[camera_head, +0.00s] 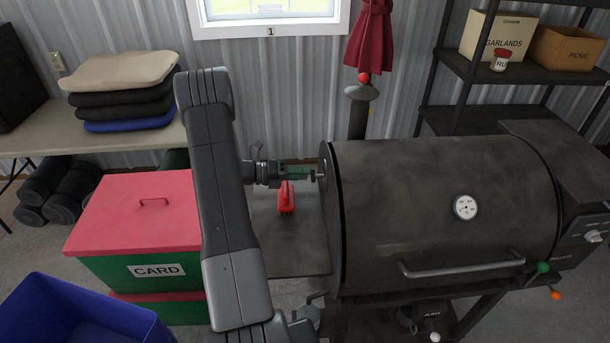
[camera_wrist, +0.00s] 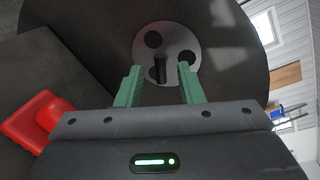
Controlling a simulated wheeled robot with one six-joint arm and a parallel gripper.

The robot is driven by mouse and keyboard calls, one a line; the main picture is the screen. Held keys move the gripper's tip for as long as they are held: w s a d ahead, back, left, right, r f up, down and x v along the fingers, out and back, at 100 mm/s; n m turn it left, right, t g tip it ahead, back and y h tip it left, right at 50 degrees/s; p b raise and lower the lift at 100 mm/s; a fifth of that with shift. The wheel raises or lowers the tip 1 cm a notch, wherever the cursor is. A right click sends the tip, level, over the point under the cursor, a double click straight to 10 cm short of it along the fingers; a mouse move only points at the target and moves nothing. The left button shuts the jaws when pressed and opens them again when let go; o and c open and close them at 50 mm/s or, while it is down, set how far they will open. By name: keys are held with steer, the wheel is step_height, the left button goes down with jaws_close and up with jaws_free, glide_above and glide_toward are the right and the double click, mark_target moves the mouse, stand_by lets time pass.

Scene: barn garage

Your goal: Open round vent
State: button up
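The round vent (camera_wrist: 175,43) is a grey disc with dark round holes on the flat dark end of the barrel grill (camera_head: 430,180). In the wrist view a dark upright tab (camera_wrist: 160,68) sticks out near the disc's lower middle. My gripper (camera_wrist: 160,67) is open, its two green fingers pointing at the disc. The tab shows in the gap between the fingertips, with space on both sides. I cannot tell how deep it lies between them. In the head view my gripper (camera_head: 313,175) is at the grill's left end, and the vent face is turned away.
A red object (camera_head: 286,198) lies on the grill's grey side shelf (camera_head: 290,250), below my gripper. A red and green box (camera_head: 140,215) marked CARD and a blue bin (camera_head: 75,315) stand to the left. The grill's front handle (camera_head: 462,268) and a shelf rack (camera_head: 450,62) are to the right.

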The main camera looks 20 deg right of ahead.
steer(key=b+v, duration=0.2)
steer(key=v, duration=1)
steer(key=shift+d, duration=0.1)
steer(key=p+x, duration=0.2)
steer(key=x, duration=1.1)
steer(key=shift+d+p, duration=0.3)
steer(key=shift+p, duration=0.05)
